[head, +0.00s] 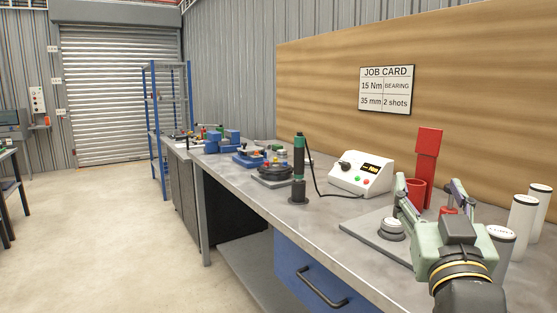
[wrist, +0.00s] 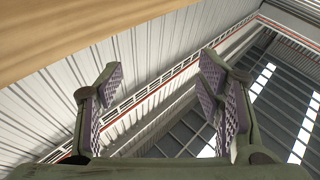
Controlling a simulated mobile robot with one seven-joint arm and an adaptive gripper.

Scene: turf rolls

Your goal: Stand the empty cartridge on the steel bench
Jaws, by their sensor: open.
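Several white cylindrical cartridges (head: 522,222) stand upright at the right end of the steel bench (head: 235,180) in the head view. The nearest one (head: 499,243) is partly hidden by my gripper. I cannot tell which cartridge is empty. My gripper (head: 430,186) is above the right part of the bench, to the left of the cartridges in the picture, with its fingers pointing up. In the wrist view my gripper (wrist: 161,75) is open, with nothing between its fingers; only wall and roof show beyond. No cartridge shows in the wrist view.
A red upright piece (head: 427,160) and a red cup (head: 414,190) stand behind my gripper. A white control box (head: 361,173) and a green-and-black tool (head: 299,170) stand further left. Bare bench lies between.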

